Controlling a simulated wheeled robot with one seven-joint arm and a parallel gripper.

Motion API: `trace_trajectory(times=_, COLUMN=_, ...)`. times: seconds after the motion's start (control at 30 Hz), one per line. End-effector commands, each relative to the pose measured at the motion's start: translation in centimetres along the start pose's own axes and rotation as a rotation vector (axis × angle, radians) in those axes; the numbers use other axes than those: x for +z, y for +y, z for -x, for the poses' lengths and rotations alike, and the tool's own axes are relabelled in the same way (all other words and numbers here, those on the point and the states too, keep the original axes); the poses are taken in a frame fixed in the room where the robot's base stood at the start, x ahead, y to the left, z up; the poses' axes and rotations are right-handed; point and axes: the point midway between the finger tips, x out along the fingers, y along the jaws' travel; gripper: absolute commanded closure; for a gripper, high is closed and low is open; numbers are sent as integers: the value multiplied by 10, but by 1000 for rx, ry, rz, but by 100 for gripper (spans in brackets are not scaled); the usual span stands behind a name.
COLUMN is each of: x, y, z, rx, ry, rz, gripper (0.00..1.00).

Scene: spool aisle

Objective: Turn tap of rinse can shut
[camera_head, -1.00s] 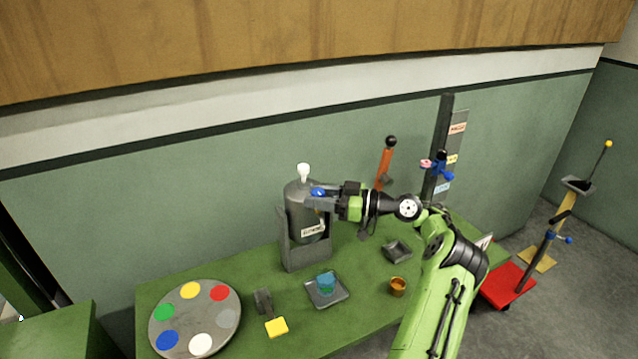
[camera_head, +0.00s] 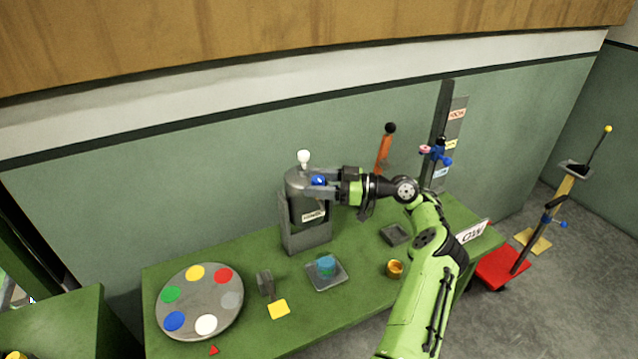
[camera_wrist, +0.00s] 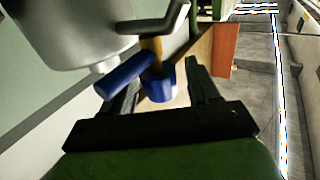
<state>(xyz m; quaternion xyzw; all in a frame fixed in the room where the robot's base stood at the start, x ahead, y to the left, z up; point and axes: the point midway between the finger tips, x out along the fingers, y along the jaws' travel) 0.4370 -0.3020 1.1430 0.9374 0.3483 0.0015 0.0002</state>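The rinse can (camera_head: 308,212) is a grey can with a white knob on top and a pale label, standing in a grey holder on the green table. Its blue tap (camera_head: 319,181) is on its upper right side. My gripper (camera_head: 311,188) reaches in from the right at the tap. In the wrist view, the tap's blue handle (camera_wrist: 127,76) and blue spout end (camera_wrist: 158,87) sit between my two fingers, the handle slanting across the left finger. The fingers are apart, with a visible gap beside the right finger. Contact with the left finger is unclear.
A round palette (camera_head: 200,330) with coloured paint spots lies left on the table. A tray with a blue-green cup (camera_head: 326,266), a yellow-ended tool (camera_head: 278,309), an orange cup (camera_head: 395,269) and a small grey tray (camera_head: 395,234) lie in front. An orange lever (camera_head: 384,152) stands behind.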

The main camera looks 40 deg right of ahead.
Motion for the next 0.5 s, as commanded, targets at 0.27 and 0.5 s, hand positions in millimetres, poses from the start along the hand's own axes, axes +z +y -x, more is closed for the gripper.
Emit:
trace_trajectory(times=0.27, x=1, y=0, z=1, rx=0, ry=-2, rz=-1, gripper=38)
trace_trajectory(times=0.5, x=0, y=1, z=32, rx=8, ry=4, rz=-2, gripper=38)
